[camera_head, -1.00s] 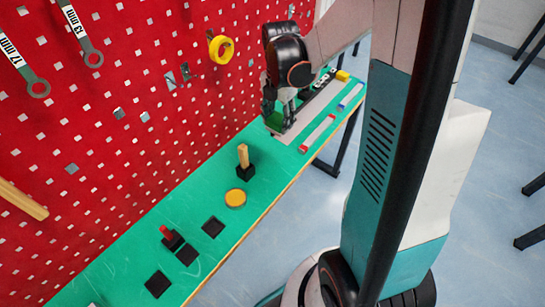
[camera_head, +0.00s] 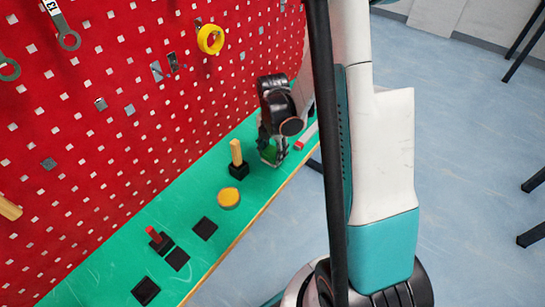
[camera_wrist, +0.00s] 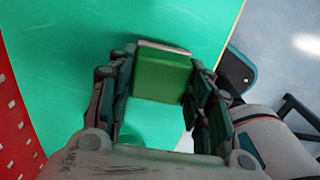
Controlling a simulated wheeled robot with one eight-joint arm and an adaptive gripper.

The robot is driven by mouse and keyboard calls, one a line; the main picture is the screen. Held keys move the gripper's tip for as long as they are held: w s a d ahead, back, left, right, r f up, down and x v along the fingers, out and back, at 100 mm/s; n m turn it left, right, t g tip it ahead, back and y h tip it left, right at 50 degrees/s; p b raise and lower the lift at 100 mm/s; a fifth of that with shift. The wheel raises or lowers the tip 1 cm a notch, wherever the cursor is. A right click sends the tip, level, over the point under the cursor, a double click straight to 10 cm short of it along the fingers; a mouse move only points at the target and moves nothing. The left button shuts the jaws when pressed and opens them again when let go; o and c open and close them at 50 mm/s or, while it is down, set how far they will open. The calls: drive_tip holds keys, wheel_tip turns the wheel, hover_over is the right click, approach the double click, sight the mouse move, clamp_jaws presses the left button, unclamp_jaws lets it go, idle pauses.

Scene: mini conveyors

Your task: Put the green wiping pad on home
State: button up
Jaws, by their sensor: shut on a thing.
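My gripper (camera_wrist: 158,100) is shut on the green wiping pad (camera_wrist: 162,75), a small green block with a pale edge, held between the two jaws over the green bench (camera_wrist: 60,50). In the head view my gripper (camera_head: 270,158) is just right of a black block with an upright wooden peg. The pad is mostly hidden there. No place is marked as home in readable form; several flat black squares, such as this one (camera_head: 205,228), lie on the bench nearer the camera.
The wooden peg (camera_head: 236,153) stands in its black block. A yellow disc (camera_head: 229,197) lies nearer, then a red-topped piece (camera_head: 155,236) on a black base. A red pegboard (camera_head: 110,140) walls the left side. The bench edge is on the right.

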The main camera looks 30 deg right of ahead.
sight(273, 151)
drive_tip(key=shift+f, duration=0.9)
drive_tip(key=shift+f+b, duration=0.25)
drive_tip(key=shift+b, duration=0.05)
drive_tip(key=shift+c, duration=1)
drive_tip(key=o, duration=1.4)
drive_tip(key=shift+r, duration=0.15)
wheel_tip(273, 151, up, 12)
drive_tip(key=p, duration=0.4)
drive_tip(key=shift+p, duration=0.4)
